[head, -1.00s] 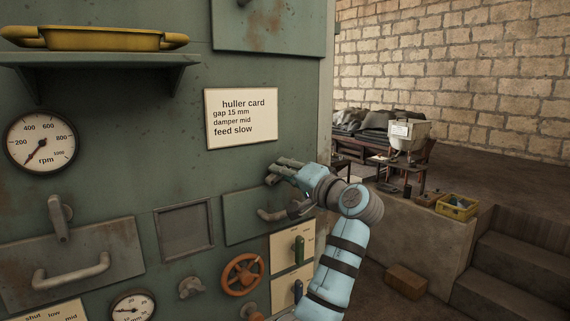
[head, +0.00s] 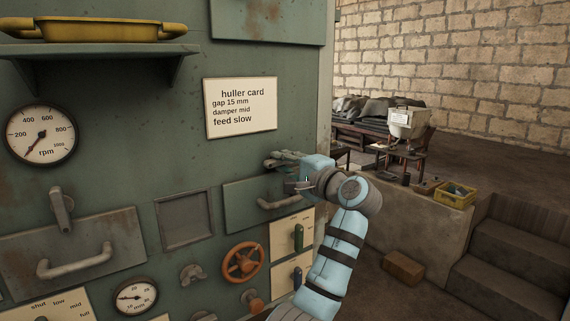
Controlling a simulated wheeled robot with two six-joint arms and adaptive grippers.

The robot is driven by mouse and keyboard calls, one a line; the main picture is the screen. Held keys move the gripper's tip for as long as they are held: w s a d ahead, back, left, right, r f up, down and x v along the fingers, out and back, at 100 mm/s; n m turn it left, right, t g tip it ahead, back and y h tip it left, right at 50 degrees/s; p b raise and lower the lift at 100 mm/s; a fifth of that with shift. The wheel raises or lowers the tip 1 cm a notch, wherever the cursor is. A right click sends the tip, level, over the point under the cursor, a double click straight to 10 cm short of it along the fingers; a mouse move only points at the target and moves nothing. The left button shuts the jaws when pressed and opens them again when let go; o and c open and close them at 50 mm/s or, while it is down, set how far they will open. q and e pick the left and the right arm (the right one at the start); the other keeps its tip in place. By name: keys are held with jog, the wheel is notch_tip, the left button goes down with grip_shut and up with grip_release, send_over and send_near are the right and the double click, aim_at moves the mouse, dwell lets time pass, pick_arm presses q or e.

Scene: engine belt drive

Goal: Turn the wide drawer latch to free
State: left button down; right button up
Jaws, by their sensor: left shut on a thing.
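My left gripper (head: 284,163) is at the top edge of the right-hand drawer (head: 240,205), its fingers pointing left along the green panel. It is shut on what looks like that drawer's latch, which the fingers and wrist mostly hide, so its angle cannot be told. This drawer's curved grey handle (head: 280,203) is just below the gripper. Another drawer (head: 112,235) at the left has a grey latch (head: 61,208) hanging nearly upright over its top edge, and a bar handle (head: 75,265). My right gripper is out of view.
The huller card (head: 241,107) is above the gripper. An orange handwheel (head: 243,262) and a panel with a green lever (head: 298,236) are below the drawer. A shelf (head: 100,50) with a yellow tray (head: 95,30) juts out upper left. Open floor and steps (head: 500,270) lie right.

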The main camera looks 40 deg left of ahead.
pick_arm(q)
jog(key=c, duration=1.6)
grip_release()
jog(key=shift+d, duration=0.1)
